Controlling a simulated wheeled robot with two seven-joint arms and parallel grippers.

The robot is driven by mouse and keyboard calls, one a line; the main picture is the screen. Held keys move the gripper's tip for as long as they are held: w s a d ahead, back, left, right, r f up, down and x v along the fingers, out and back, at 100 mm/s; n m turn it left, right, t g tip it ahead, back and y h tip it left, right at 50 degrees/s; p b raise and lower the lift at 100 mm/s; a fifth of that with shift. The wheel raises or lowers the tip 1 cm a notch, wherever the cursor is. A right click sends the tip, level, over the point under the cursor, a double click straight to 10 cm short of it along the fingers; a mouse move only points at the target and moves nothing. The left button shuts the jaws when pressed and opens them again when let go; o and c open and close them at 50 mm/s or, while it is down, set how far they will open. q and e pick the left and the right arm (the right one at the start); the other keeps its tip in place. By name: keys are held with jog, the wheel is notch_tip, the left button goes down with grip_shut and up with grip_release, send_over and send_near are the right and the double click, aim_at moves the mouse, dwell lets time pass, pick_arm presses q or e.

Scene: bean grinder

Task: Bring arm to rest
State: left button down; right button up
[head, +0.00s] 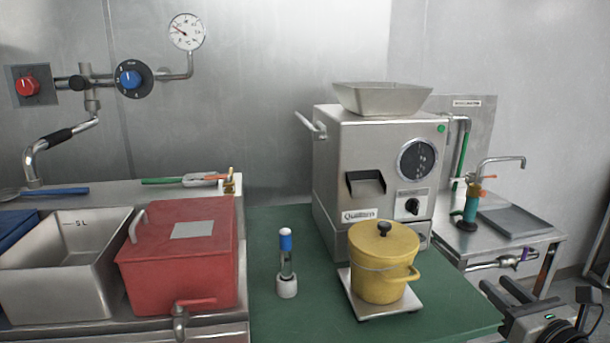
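My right gripper (496,285) is low at the right edge of the head view. Its two dark fingers point away from me and stand apart, with nothing visible between them. It is beside the right edge of the green counter (459,325), in front of the metal side table, and appears clear of both. My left arm and gripper are out of view. The grinder (329,188) stands at the back of the counter with a hopper (383,99) on top. A yellow lidded pot (378,277) sits on a small scale (368,312) before it.
A white-based vial with a blue cap (286,240) stands left of the pot. A red lidded box (180,260) and a steel bin (62,280) are at left.

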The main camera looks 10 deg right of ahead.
jog(key=s+a+f+m+g, duration=0.2)
jog(key=s+a+f+m, duration=0.4)
jog(key=m, duration=0.5)
jog(key=s+a+f+m+g+y, duration=0.1)
jog(key=s+a+f+m+g, duration=0.2)
jog(key=s+a+f+m, duration=0.3)
jog(key=s+a+f+m+g+y, duration=0.1)
jog(key=s+a+f+m, duration=0.5)
jog(key=m, duration=1.1)
jog(key=a+f+g, duration=0.1)
jog(key=a+f, duration=0.3)
jog(key=a, duration=0.3)
jog(key=shift+a+g, duration=0.3)
jog(key=shift+a, duration=0.1)
jog(key=shift+f, duration=0.15)
